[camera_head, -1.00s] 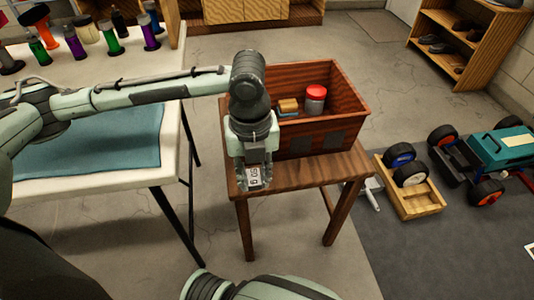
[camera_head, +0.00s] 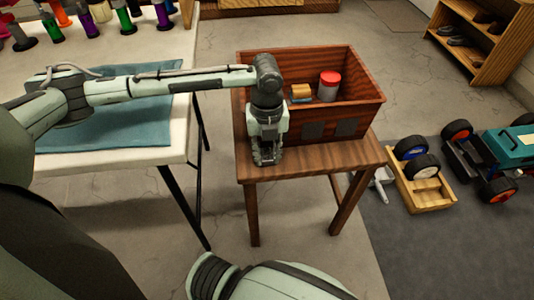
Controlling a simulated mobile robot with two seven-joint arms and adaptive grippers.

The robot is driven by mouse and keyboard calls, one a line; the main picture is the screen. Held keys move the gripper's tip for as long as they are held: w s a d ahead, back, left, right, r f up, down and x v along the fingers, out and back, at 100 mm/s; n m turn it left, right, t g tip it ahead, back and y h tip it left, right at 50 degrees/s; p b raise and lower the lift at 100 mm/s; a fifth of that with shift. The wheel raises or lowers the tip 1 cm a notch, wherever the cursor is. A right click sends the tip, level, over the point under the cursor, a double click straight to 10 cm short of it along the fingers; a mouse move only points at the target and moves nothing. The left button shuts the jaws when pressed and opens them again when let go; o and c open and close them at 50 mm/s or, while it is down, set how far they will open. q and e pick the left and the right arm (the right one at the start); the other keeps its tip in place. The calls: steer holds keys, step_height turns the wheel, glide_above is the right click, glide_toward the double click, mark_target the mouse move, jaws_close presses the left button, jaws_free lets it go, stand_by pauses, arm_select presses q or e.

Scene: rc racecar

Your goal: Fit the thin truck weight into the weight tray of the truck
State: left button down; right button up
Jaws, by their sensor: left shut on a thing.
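My left gripper (camera_head: 266,158) points down over the front left of the small wooden table, in front of the wooden crate. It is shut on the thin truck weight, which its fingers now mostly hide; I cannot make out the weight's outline. I cannot tell whether the weight touches the table top. The teal truck (camera_head: 506,147) stands on the dark mat at the right, its wheels showing. Its weight tray cannot be made out at this size. My right gripper is out of view.
The small table (camera_head: 300,163) bears the crate (camera_head: 365,107), which holds a red-lidded jar (camera_head: 328,86) and a small yellowish block (camera_head: 301,92). A wooden wheel holder (camera_head: 427,196) stands left of the truck. A white table (camera_head: 130,168) is at left.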

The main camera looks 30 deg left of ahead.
arm_select(q)
steer(key=c, duration=1.3)
jaws_free()
steer(key=shift+f, duration=0.1)
